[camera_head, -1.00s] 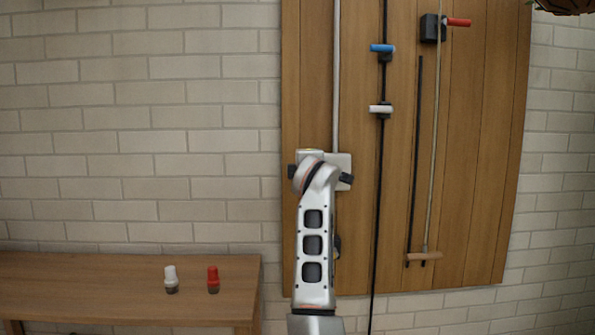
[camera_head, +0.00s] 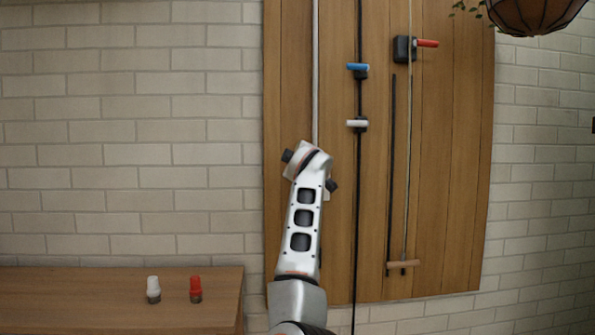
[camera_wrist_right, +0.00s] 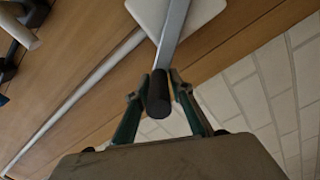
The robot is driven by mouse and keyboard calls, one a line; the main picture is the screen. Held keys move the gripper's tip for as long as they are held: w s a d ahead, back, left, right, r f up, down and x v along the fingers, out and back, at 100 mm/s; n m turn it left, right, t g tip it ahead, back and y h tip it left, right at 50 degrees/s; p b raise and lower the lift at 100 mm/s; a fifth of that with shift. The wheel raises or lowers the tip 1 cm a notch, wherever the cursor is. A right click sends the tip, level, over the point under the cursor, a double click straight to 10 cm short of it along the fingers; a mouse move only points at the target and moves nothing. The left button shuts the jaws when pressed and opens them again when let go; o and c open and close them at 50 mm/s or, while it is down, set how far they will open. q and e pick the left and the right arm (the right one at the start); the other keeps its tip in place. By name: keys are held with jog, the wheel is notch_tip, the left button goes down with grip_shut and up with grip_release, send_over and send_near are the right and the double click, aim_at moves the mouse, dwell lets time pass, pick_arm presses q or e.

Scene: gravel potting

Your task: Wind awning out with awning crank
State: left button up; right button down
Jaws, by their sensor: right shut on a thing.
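In the right wrist view my right gripper (camera_wrist_right: 160,84) is shut on the black grip (camera_wrist_right: 159,98) of a crank. A flat grey metal crank arm (camera_wrist_right: 172,35) runs from the grip up to a white plate (camera_wrist_right: 204,10) against the wooden board. In the head view my right arm reaches up in front of the board, and its wrist hides the crank and most of the plate. A pale vertical tube (camera_head: 315,80) runs up the board above my wrist. The awning itself cannot be made out. My left gripper is not in view.
The wooden board (camera_head: 450,150) also carries a blue handle (camera_head: 358,67) and white handle (camera_head: 357,124) on a black rod, a red handle (camera_head: 427,43) on a black box, and a thin rod with a wooden grip (camera_head: 404,264). A bench (camera_head: 100,290) stands lower left; a hanging basket (camera_head: 535,12) is upper right.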

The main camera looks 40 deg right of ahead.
jog(key=s+d+m, duration=0.3)
jog(key=d+m, duration=0.3)
jog(key=m, duration=0.1)
jog(key=shift+s+r+m, duration=0.15)
jog(key=shift+m, duration=0.15)
dwell(0.3)
jog(key=c, duration=2)
grip_release()
jog(key=shift+o, duration=0.5)
jog(key=shift+s+d+r, duration=0.1)
jog(key=shift+s+r, duration=0.2)
jog(key=shift+s, duration=0.05)
jog(key=shift+r, duration=0.1)
jog(key=shift+r, duration=0.25)
